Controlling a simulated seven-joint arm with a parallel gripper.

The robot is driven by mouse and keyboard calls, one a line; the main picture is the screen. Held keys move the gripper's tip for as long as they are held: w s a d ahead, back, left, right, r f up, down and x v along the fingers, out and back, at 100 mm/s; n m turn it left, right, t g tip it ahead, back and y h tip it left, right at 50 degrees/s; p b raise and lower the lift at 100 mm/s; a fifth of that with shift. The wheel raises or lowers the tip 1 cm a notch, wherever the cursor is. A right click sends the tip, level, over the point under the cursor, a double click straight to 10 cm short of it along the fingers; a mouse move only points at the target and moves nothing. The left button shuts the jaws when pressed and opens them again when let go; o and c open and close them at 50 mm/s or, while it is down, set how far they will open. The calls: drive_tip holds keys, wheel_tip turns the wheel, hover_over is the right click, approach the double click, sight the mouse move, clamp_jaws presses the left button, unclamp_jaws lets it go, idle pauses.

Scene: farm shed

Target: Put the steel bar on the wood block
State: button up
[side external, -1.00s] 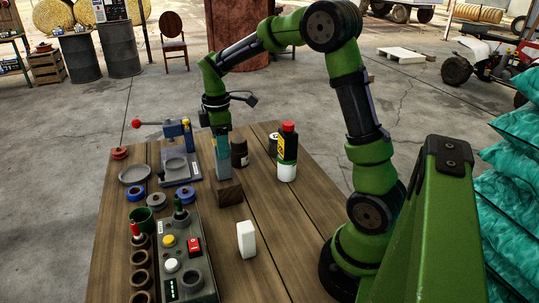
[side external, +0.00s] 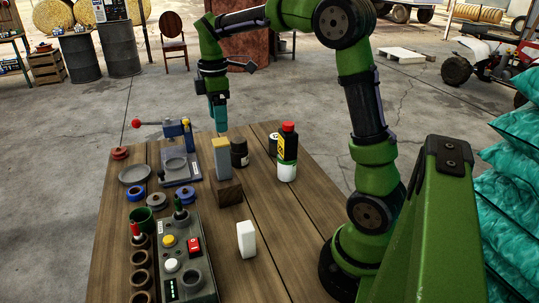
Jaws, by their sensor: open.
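The steel bar (side external: 222,163) is a grey upright bar with a yellowish top. It stands on the wood block (side external: 230,192), a dark brown block on the table, and looks upright. My gripper (side external: 220,130) is above the bar, pointing down, apart from it and empty. Its jaws are open, though the fingers look narrow from this side. The far side of the bar and its base are hidden from this view.
A dark jar (side external: 239,153) stands close behind the bar, and a black bottle with a red cap (side external: 287,155) is to the right. A press (side external: 180,165) is at left. A control box (side external: 186,255) and white block (side external: 246,239) are nearer; table around the white block is clear.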

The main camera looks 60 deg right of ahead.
drive_tip(key=s+a+r+m+t, duration=0.3)
drive_tip(key=s+a+r+m, duration=0.2)
drive_tip(key=s+a, duration=0.3)
drive_tip(key=s+a+f+m+t+y, duration=0.2)
drive_tip(key=s+a+f+m+t, duration=0.2)
drive_tip(key=s+a+m, duration=0.2)
drive_tip(key=s+m, duration=0.2)
drive_tip(key=shift+s, duration=0.35)
